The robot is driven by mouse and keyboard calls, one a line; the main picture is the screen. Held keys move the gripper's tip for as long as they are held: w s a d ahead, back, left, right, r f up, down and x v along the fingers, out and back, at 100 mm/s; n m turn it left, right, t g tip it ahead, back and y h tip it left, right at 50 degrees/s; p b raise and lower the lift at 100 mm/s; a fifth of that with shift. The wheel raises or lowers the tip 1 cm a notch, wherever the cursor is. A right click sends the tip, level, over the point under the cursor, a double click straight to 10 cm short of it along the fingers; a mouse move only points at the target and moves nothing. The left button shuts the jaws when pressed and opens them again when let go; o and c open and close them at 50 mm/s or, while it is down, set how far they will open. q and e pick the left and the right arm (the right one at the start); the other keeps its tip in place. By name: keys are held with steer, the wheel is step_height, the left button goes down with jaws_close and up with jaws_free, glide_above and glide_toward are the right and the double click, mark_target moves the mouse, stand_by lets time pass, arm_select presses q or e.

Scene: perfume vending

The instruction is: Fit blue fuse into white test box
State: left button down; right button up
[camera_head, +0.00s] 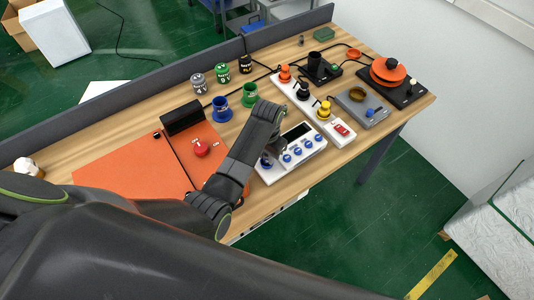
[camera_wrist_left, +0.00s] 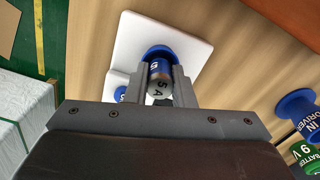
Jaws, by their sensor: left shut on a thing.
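The white test box (camera_head: 292,152) sits at the front edge of the wooden table, with a dark display and a row of blue round sockets. My left gripper (camera_wrist_left: 158,88) is over its left end, pointing down, and is shut on the blue fuse (camera_wrist_left: 159,79). The fuse is a grey cylinder with a blue part and "5 A" lettering. In the wrist view it lines up with a blue ring (camera_wrist_left: 160,53) on the white box (camera_wrist_left: 190,42). How deep it sits in that ring cannot be told. In the head view my arm mostly hides the fuse. My right gripper is not in view.
A blue holder (camera_head: 222,111) and a green holder (camera_head: 249,96) stand behind the box. An orange panel (camera_head: 125,170) with a red knob (camera_head: 201,147) lies to the left. A white strip with coloured plugs and a white switch box (camera_head: 340,132) are to the right.

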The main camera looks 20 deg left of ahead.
arm_select(q)
steer(key=shift+f, duration=0.3)
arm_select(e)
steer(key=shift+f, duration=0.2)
arm_select(q)
steer(key=c, duration=1.1)
jaws_free()
steer(key=shift+c, duration=0.2)
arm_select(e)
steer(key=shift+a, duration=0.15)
